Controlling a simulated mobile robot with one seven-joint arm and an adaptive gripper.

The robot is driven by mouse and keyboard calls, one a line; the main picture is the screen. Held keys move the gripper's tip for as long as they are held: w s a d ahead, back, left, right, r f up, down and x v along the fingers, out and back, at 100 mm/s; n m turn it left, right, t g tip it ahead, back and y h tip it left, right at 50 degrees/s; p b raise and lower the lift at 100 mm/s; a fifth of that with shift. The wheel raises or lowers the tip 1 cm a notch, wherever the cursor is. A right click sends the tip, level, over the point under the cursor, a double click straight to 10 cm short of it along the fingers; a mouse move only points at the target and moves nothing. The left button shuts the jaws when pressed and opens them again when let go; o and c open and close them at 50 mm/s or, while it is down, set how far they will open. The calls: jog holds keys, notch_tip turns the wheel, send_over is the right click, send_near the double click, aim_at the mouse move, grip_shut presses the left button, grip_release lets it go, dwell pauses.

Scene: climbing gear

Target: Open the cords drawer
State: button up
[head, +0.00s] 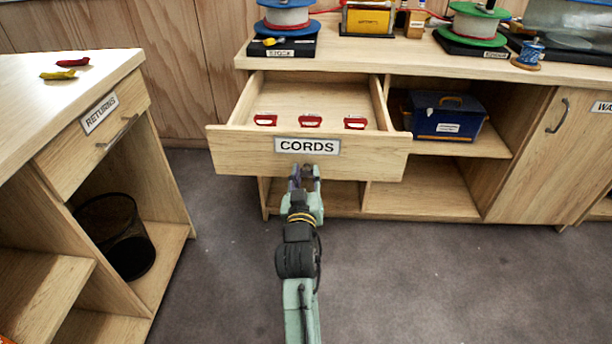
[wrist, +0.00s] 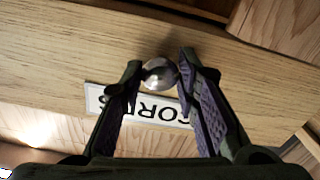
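The cords drawer (head: 232,147) is pulled well out of the wooden bench, and its front carries a white CORDS label (head: 307,146). Several small red-and-white items (head: 310,121) lie in a row inside it. My gripper (head: 304,172) is at the drawer front, just below the label. In the wrist view the label (wrist: 97,98) appears upside down, and a round metal knob (wrist: 160,76) sits between my fingertips (wrist: 160,68). The fingers appear closed on both sides of the knob. The knob is hidden in the head view.
A returns cabinet (head: 100,114) stands at left, with red and yellow pieces on top and a black mesh bin (head: 117,236) below. The bench top (head: 420,62) holds spools and boxes. A blue toolbox (head: 446,117) sits on a shelf at right. The grey floor around my arm is clear.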

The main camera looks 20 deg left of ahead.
jog(key=o, duration=0.4)
jog(key=v, duration=0.7)
jog(key=shift+s, duration=0.3)
jog(key=shift+d, duration=0.1)
